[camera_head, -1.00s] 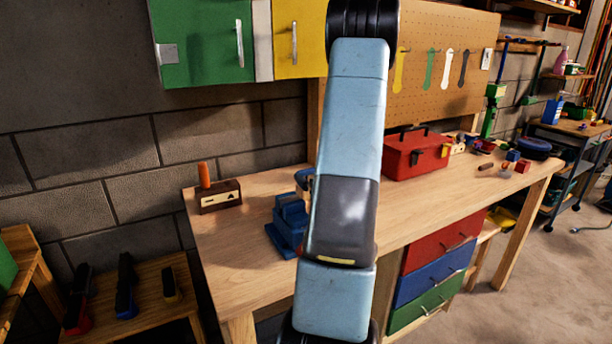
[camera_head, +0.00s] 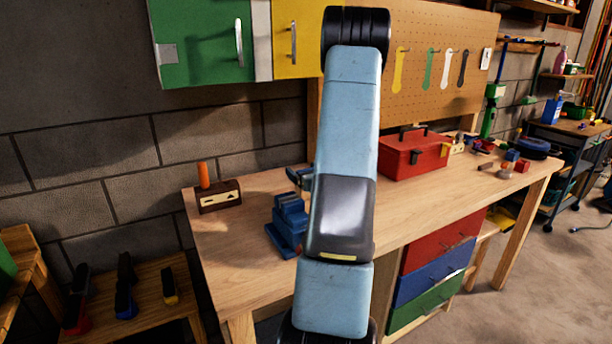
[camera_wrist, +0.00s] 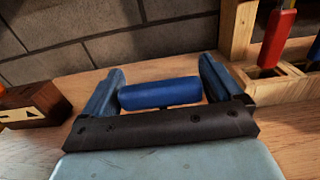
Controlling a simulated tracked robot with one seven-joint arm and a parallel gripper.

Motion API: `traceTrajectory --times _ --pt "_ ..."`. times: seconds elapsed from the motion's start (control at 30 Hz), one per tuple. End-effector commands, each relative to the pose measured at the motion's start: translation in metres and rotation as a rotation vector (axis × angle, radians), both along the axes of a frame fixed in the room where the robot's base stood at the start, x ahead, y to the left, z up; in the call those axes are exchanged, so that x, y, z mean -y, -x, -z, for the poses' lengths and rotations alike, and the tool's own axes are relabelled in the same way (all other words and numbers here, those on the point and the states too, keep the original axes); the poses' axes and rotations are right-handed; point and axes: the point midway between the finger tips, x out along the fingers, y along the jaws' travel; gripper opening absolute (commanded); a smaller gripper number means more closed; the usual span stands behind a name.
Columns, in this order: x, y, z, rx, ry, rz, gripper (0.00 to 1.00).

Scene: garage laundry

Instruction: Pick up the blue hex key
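A blue rounded bar (camera_wrist: 160,93) with a short dark stem under it lies crosswise between my fingers in the wrist view. It looks like the handle of the blue hex key, but its lower part is hidden by my dark palm. My gripper (camera_wrist: 162,67) is open, with one blue-grey finger beyond each end of the bar. The bar's ends are close to the fingers, and I cannot tell whether they touch. In the head view my arm hides the hex key and most of my gripper; one finger (camera_head: 299,177) shows at the arm's left edge.
A blue vise (camera_head: 288,226) stands on the wooden workbench (camera_head: 240,262) left of my arm. A wooden block with an orange handle (camera_head: 203,175) is farther left. A red toolbox (camera_head: 412,158) is right of my arm. In the wrist view a wooden rack (camera_wrist: 275,85) holds a red-handled tool.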

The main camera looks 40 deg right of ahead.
Motion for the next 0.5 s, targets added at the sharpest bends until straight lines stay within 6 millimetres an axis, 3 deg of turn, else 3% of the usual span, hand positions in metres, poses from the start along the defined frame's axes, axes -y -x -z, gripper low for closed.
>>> traceTrajectory --times 0.07,0.4,0.5 --pt "0.0001 0.0002 0.0 0.0 0.0 0.0 0.85" --pt "0.0002 0.0005 0.0001 0.0 0.0 0.0 0.52" --pt "0.0003 0.0005 0.0001 0.0 0.0 0.001 0.5"
